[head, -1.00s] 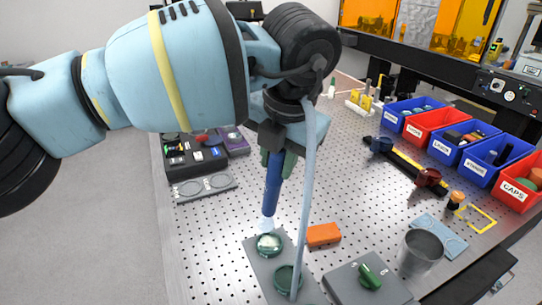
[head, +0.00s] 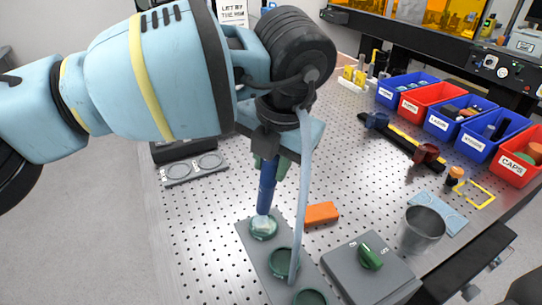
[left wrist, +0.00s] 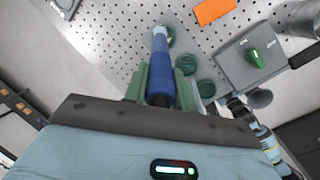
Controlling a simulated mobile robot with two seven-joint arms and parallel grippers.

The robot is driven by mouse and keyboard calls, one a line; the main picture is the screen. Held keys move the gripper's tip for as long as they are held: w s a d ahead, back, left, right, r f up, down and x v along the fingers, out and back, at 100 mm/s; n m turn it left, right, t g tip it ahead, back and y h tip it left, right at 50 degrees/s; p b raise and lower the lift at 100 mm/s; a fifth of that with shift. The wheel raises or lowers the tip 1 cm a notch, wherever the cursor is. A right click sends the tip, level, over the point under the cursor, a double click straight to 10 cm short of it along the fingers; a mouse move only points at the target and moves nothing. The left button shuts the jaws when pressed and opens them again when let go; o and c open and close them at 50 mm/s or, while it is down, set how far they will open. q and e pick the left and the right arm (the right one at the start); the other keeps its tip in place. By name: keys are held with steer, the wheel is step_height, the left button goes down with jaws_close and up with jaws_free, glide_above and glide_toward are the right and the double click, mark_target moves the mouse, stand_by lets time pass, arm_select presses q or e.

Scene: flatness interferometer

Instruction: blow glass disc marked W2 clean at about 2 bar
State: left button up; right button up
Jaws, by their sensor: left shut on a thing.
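My left gripper (head: 268,160) is shut on a blue tubular blow tool (head: 267,187), which points down; it also shows in the left wrist view (left wrist: 161,70). Its pale tip is just above or at the farthest green-rimmed round holder (head: 263,228) on a grey plate (head: 256,262). A whitish patch covers that holder's middle, and I cannot tell glass from tip or air there. Two more green-rimmed holders (head: 280,261) follow nearer. I cannot read any W2 mark. A grey box (head: 345,268) carries a green knob (head: 369,256). My right gripper is not in view.
A pale hose (head: 304,190) hangs from my left arm past the holders. An orange block (head: 321,213) lies right of the plate. A metal cup (head: 421,228) stands beside the box. Labelled bins (head: 431,100) line the right.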

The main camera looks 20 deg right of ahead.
arm_select(q)
steer(key=shift+s+d+r, duration=0.1)
steer(key=shift+d, duration=0.05)
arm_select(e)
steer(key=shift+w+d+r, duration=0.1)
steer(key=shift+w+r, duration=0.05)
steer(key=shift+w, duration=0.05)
arm_select(q)
steer(key=shift+s+d, duration=0.35)
steer(key=shift+d, duration=0.25)
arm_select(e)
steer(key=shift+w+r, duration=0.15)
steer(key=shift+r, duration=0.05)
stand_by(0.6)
